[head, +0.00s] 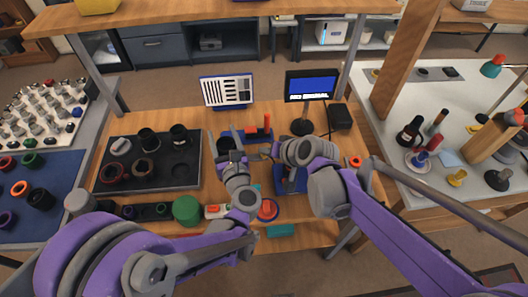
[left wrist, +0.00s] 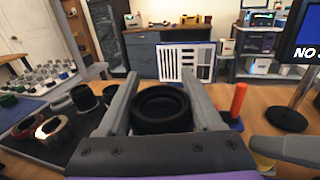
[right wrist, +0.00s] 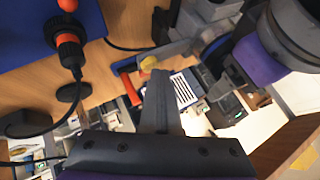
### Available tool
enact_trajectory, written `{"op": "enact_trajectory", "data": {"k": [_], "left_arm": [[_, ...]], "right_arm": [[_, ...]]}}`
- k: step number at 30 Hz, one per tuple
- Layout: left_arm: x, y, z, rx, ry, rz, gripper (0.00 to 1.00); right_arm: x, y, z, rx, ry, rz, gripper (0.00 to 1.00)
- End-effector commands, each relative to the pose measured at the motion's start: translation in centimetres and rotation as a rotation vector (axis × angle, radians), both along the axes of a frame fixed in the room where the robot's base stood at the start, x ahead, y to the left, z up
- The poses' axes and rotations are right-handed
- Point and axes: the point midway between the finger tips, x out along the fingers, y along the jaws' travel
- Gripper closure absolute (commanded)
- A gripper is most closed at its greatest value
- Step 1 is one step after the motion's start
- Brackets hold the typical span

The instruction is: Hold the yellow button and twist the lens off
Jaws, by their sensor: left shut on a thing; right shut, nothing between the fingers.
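A black, ring-shaped lens (left wrist: 160,108) is held between the two fingers of my left gripper (left wrist: 163,100). In the head view the lens (head: 224,146) is at the centre left of the bench, with my left gripper (head: 231,156) around its near side. My right gripper (head: 262,155) is shut and empty, just right of the left one. In the right wrist view, a small yellow button (right wrist: 148,63) shows just beyond the shut fingertips (right wrist: 159,78). I cannot tell whether they touch it. What the lens is seated on is mostly hidden.
A dark tray (head: 190,181) with several lens rings lies at the left. A red upright post (head: 266,121) stands close behind the grippers. A chart (head: 227,91), a screen (head: 310,84) and a black box (head: 340,117) stand behind. A green cylinder (head: 187,210) is in front.

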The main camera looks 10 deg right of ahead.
Motion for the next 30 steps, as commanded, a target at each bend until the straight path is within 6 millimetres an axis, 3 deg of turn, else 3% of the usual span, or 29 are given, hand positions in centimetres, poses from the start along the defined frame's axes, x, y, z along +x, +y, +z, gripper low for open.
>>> {"op": "enact_trajectory", "data": {"k": [9, 17, 18, 23, 30], "left_arm": [[-0.13, 0.42, -0.01, 0.0, 0.0, 0.202, 1.0], [-0.24, 0.62, 0.01, 0.001, 0.0, 0.225, 1.0], [-0.24, 0.62, 0.01, 0.001, 0.0, 0.224, 0.29], [-0.23, 0.61, 0.0, 0.0, 0.0, 0.224, 0.01], [-0.22, 0.63, 0.0, 0.0, -0.001, 0.222, 0.0]], "right_arm": [[-0.04, 0.01, -0.04, 0.0, 0.001, 0.001, 1.0], [-0.03, 0.01, -0.04, 0.0, 0.001, 0.001, 1.0], [-0.03, 0.01, -0.04, 0.0, 0.001, 0.001, 1.0], [-0.03, 0.01, -0.04, 0.0, 0.001, 0.001, 1.0], [-0.03, 0.0, -0.04, 0.0, 0.001, 0.001, 1.0]]}}
